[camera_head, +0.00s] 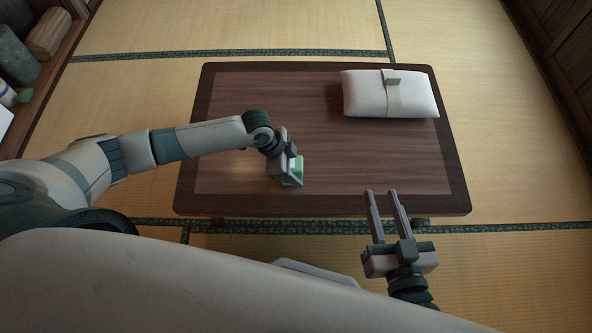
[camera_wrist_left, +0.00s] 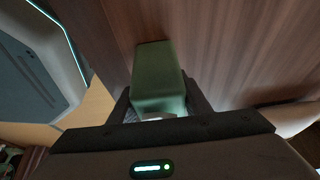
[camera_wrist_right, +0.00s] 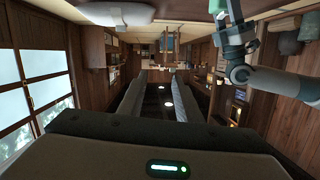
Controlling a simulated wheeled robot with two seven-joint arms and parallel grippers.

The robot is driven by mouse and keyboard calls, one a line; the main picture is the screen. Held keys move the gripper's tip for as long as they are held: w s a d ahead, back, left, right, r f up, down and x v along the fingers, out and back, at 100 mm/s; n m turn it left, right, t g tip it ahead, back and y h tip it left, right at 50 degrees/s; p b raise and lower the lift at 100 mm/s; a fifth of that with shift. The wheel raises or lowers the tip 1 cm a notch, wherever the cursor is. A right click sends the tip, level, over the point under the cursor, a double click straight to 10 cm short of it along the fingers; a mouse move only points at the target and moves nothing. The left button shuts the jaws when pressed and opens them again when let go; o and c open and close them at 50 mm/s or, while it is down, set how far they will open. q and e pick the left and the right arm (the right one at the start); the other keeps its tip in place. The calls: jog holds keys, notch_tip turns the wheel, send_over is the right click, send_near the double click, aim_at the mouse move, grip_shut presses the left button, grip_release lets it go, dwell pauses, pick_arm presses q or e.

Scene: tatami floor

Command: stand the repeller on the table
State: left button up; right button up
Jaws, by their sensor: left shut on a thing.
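The repeller appears to be the small green block-shaped thing (camera_head: 293,170) at my left gripper, over the near middle of the low wooden table (camera_head: 330,205). My left gripper (camera_head: 288,179) is shut on it. In the left wrist view the green repeller (camera_wrist_left: 158,72) sits between the two fingers (camera_wrist_left: 160,100), with the table's wood grain behind it. I cannot tell whether its base touches the table. My right gripper (camera_head: 381,194) is open and empty, off the table's near edge. In the right wrist view its fingers (camera_wrist_right: 156,90) are apart with nothing between them.
A white cushion-like pack with a band (camera_head: 360,95) lies at the table's far right. A shelf (camera_head: 40,85) with several items stands at the far left. Tatami floor surrounds the table.

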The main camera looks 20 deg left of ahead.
pick_arm(q)
jog(key=shift+f, duration=0.1)
jog(key=o, duration=1.1)
jog(key=shift+a+r, duration=0.15)
jog(key=shift+r, duration=0.4)
jog(key=p+v, duration=0.2)
jog(key=v, duration=0.7)
jog(key=shift+s+a+r, duration=0.1)
jog(key=shift+a+r, duration=0.1)
jog(key=shift+r, duration=0.1)
jog(key=shift+a+r+p, duration=0.25)
jog(key=shift+r+p, duration=0.05)
jog(key=shift+r, duration=0.35)
pick_arm(e)
jog(key=s+d+f+g+h, duration=0.1)
jog(key=s+d+f+g, duration=0.2)
jog(key=f, duration=0.4)
jog(key=shift+s+f+g+h, duration=0.35)
jog(key=shift+s+g, duration=0.3)
jog(key=shift+g, duration=0.55)
